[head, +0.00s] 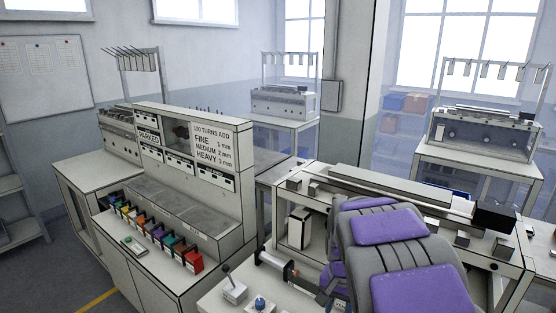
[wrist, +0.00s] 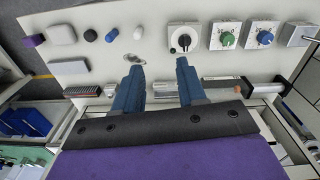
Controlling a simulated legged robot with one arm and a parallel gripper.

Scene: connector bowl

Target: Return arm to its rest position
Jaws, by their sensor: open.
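My gripper (wrist: 156,70) shows in the wrist view as two blue fingers, spread apart with a wide gap. Nothing is gripped between them. The fingers point toward a pale panel (wrist: 160,14) with knobs. A small metal ring-like piece (wrist: 134,59) lies by the left fingertip. A dark bar with a grey cylinder and an orange band (wrist: 245,87) runs behind the fingers. In the head view my grey arm with purple pads fills the lower right, folded over the bench. The fingers are mostly hidden there behind the arm.
A dark knob (wrist: 183,40), green knob (wrist: 227,39) and blue knob (wrist: 264,37) line the panel. In the head view, a cabinet (head: 195,145) with a row of coloured bins (head: 160,238) stands left. A machine bench (head: 480,222) lies right behind my arm. Floor is open at far left.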

